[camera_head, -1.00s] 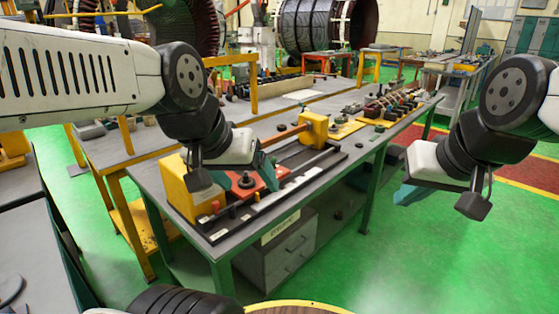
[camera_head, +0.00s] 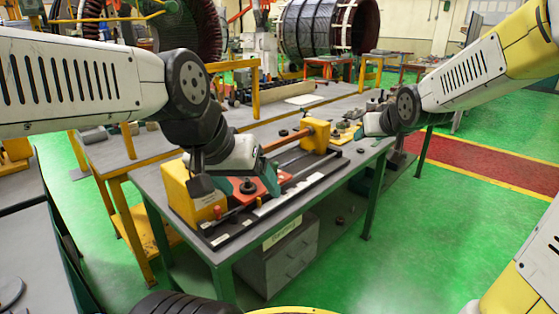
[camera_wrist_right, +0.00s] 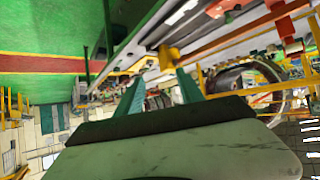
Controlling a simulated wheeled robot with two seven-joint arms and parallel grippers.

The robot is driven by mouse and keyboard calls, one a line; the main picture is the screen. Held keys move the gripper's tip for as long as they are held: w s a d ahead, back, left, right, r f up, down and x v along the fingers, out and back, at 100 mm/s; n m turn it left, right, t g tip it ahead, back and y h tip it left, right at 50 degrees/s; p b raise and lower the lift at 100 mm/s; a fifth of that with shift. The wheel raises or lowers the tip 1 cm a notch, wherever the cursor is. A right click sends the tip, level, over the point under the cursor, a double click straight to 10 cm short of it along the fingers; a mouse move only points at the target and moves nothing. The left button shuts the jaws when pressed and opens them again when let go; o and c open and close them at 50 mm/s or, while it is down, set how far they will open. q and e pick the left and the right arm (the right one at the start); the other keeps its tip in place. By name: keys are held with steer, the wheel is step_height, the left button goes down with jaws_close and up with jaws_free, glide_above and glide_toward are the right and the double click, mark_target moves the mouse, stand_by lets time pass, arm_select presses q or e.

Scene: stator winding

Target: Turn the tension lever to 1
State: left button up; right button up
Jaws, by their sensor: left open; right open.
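A winding fixture stands on the grey workbench, with a yellow block (camera_head: 178,190) at its near end and a yellow upright (camera_head: 316,136) at its far end. A red plate with a black round knob (camera_head: 248,187) and a small red handle (camera_head: 217,211) sit near the yellow block. I cannot tell which part is the tension lever, and no numbers are legible. My left gripper (camera_head: 244,176) is open above the red plate, its teal fingers partly hiding it. My right gripper (camera_wrist_right: 160,92) is open; a yellow part (camera_wrist_right: 168,57) shows beyond its fingertips, apparently not held.
The workbench edge (camera_head: 300,205) runs along the front, with a grey drawer cabinet (camera_head: 290,255) below. Small parts (camera_head: 378,103) lie on the bench's far right. A second bench (camera_head: 130,150) stands behind. Green floor is open to the right.

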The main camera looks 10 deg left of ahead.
mark_target(277, 164)
steer(key=w+a+f+n+t+y, duration=0.1)
steer(key=w+a+f+n+y, duration=0.1)
steer(key=w+a+f, duration=0.35)
steer(key=w+a+f+n+t+y, duration=0.1)
steer(key=w+a+f+n+y, duration=0.1)
steer(key=w+a, duration=0.5)
steer(key=a+f+n+y, duration=0.1)
steer(key=a+f+y, duration=0.1)
steer(key=a+f, duration=0.2)
steer(key=a+f+n+g+y, duration=0.1)
steer(key=a+f+y, duration=0.2)
steer(key=a, duration=0.1)
steer(key=a+f+n+g+y, duration=0.1)
steer(key=a+f+y, duration=0.1)
steer(key=a+f, duration=0.2)
steer(key=shift+w+a+f+n+y, duration=0.1)
steer(key=shift+f+n+y, duration=0.2)
steer(key=x, duration=0.7)
steer(key=shift+w+a, duration=0.2)
jaws_close()
